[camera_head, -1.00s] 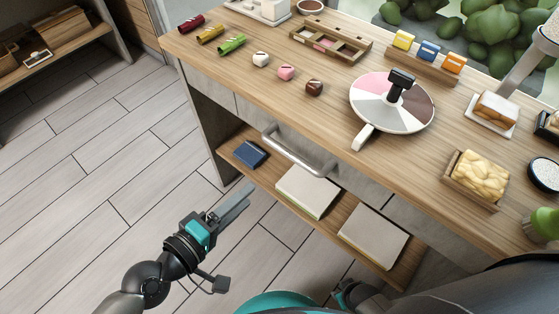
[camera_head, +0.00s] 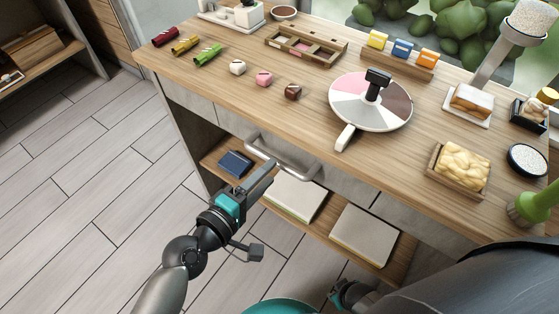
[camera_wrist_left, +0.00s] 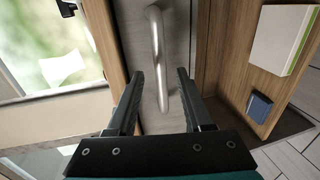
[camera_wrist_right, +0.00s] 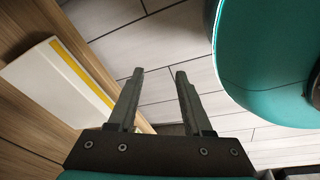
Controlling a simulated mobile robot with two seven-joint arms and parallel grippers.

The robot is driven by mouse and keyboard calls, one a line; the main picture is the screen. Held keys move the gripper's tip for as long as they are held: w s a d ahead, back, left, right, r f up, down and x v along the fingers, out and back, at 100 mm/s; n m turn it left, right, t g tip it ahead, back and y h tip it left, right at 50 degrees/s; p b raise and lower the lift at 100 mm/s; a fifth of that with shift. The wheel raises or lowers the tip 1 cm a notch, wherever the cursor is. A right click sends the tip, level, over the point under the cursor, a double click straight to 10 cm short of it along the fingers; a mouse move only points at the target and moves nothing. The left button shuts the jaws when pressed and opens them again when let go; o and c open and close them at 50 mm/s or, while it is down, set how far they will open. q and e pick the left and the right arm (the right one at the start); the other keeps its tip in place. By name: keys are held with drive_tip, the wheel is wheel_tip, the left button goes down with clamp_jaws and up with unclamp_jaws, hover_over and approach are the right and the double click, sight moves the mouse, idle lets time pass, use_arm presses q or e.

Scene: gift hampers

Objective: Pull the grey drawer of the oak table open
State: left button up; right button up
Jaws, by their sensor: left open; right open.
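The grey drawer (camera_head: 345,182) sits in the front of the oak table (camera_head: 215,80), its face flush, so it looks shut. Its curved metal handle (camera_head: 285,165) stands out from the face. My left gripper (camera_head: 264,176) is open just in front of the handle's left part, below the tabletop edge. In the left wrist view the handle (camera_wrist_left: 158,60) runs lengthwise between the two open fingers (camera_wrist_left: 160,82); I cannot tell whether they reach past it. My right gripper (camera_wrist_right: 160,75) is open and empty, seen low down in the right wrist view.
A lower shelf under the drawer holds a dark blue box (camera_head: 235,164) and two pale boxes (camera_head: 295,195), (camera_head: 363,236). The tabletop carries a round turntable (camera_head: 350,95), sweets and trays. Bare floor (camera_head: 90,220) lies open at the left.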

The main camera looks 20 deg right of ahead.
sight(280, 161)
use_arm(q)
drive_tip(key=shift+b+x, duration=0.4)
drive_tip(key=shift+x, duration=2.35)
use_arm(e)
drive_tip(key=shift+w+a+r, duration=0.3)
drive_tip(key=shift+w+a, duration=0.3)
drive_tip(key=shift+w, duration=0.25)
use_arm(q)
clamp_jaws()
